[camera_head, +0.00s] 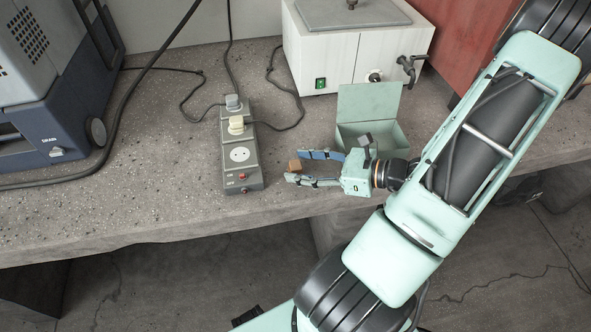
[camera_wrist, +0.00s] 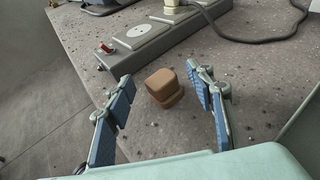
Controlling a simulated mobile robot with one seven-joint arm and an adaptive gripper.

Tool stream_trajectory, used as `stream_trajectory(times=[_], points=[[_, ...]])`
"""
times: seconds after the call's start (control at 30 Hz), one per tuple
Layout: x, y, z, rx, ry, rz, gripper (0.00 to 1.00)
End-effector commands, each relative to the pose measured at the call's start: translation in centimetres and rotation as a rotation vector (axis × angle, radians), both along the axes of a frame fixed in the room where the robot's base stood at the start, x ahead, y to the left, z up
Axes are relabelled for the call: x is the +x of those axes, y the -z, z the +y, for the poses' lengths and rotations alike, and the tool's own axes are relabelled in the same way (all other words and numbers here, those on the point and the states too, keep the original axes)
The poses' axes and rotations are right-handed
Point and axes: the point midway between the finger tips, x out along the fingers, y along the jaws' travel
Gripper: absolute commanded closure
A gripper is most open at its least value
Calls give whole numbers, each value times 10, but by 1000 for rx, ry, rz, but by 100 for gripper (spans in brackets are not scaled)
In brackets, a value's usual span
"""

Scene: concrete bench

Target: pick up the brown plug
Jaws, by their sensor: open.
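The brown plug (camera_wrist: 164,88) is a small blocky piece with rounded edges. In the wrist view it stands on the concrete bench between and a little beyond my open fingers, touching neither as far as I can see. In the head view the brown plug (camera_head: 295,165) shows only partly, beside the upper finger. My gripper (camera_head: 296,167) reaches in from the right, low over the bench. It also shows in the wrist view (camera_wrist: 163,88), with two blue-padded fingers spread wide and nothing held.
A grey power strip (camera_head: 241,178) with a cream plug (camera_head: 236,125) and a grey plug (camera_head: 232,102) lies left of my gripper. A green open box (camera_head: 368,104) stands behind it. A white bath unit (camera_head: 340,55) is at the back. The bench's front edge is near.

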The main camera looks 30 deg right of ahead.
Motion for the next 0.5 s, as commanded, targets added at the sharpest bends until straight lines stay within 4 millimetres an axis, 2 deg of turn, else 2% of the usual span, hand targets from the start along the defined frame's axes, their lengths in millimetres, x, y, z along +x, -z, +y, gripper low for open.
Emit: stream_trajectory(times=[0.13, 0.4, 0.5], points=[[13, 6, 11, 2, -2, 0, 50], [15, 6, 13, -1, 0, 1, 50], [15, 6, 13, 0, 0, 0, 60]])
